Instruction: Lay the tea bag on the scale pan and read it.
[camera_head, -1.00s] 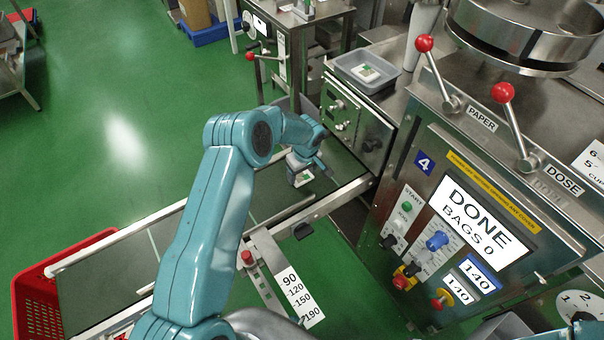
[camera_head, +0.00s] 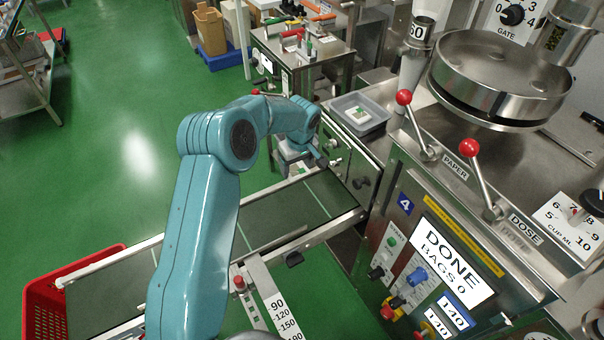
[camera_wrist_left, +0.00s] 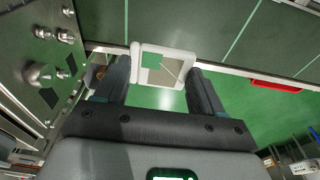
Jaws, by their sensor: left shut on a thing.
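My left gripper (camera_head: 316,160) reaches out above the far end of the conveyor, in front of the machine's front panel. In the left wrist view its two fingers (camera_wrist_left: 160,85) are closed on the tea bag (camera_wrist_left: 173,68), a flat whitish packet with a green tag at its left. The bag is held between the fingertips, with the dark conveyor belt seen beyond it. In the head view the bag cannot be made out at the gripper. I cannot pick out a scale pan with certainty in either view. My right gripper is not in view.
The conveyor (camera_head: 285,215) runs down to a red crate (camera_head: 40,290) at lower left. A grey tray (camera_head: 345,102) with a white and green packet stands behind the gripper. The packing machine's screen (camera_head: 445,255) reads DONE, BAGS 0. Another machine (camera_head: 300,50) stands at the back.

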